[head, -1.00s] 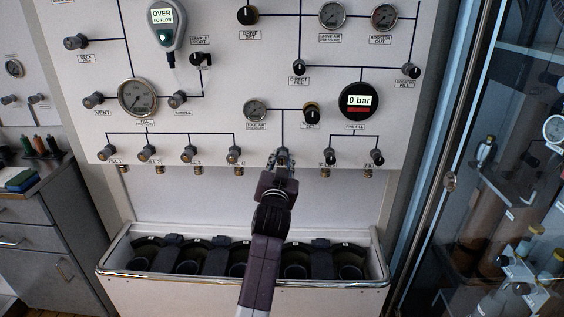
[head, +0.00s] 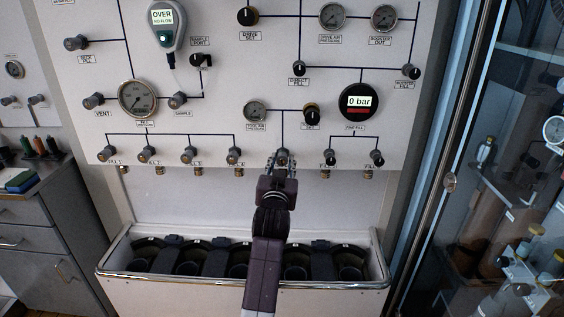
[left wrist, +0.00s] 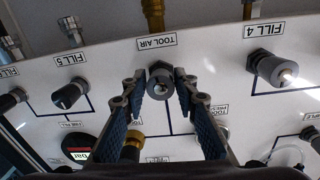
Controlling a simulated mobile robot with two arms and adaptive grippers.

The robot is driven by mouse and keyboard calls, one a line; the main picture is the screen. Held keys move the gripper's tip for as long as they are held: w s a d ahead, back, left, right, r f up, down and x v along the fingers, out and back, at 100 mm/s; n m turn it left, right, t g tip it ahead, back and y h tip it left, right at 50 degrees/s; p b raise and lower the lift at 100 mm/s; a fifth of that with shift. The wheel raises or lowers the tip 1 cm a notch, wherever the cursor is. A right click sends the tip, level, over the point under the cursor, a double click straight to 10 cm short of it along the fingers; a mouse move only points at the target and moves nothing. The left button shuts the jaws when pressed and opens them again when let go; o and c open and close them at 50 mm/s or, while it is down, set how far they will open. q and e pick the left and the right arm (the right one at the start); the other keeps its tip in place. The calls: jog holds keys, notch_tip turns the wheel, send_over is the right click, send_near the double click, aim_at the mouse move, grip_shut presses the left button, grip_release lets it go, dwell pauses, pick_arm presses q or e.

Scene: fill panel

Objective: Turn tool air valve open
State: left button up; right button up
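The tool air valve (head: 283,155) is a small grey knob low on the white panel, below the tool air pressure gauge (head: 255,110). In the left wrist view the same knob (left wrist: 161,82) sits under the "TOOL AIR" label, with a round end facing the camera. My left gripper (head: 283,159) is at the panel with one finger on each side of the knob. In the left wrist view the fingers of my left gripper (left wrist: 160,85) are spread, with narrow gaps to the knob; contact is not clear. My right gripper is not in view.
The fill 4 knob (head: 235,155) and the fill 5 knob (head: 329,157) flank the valve at some distance. A black set knob (head: 312,114) is above right. A metal-rimmed trough (head: 120,277) with cylinder slots stands below the panel. A glass cabinet (head: 510,180) is at the right.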

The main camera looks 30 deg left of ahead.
pick_arm(q)
jog(key=shift+o, duration=1.3)
jog(key=shift+r, duration=0.1)
notch_tip(320, 180, up, 10)
jog(key=shift+f, duration=0.1)
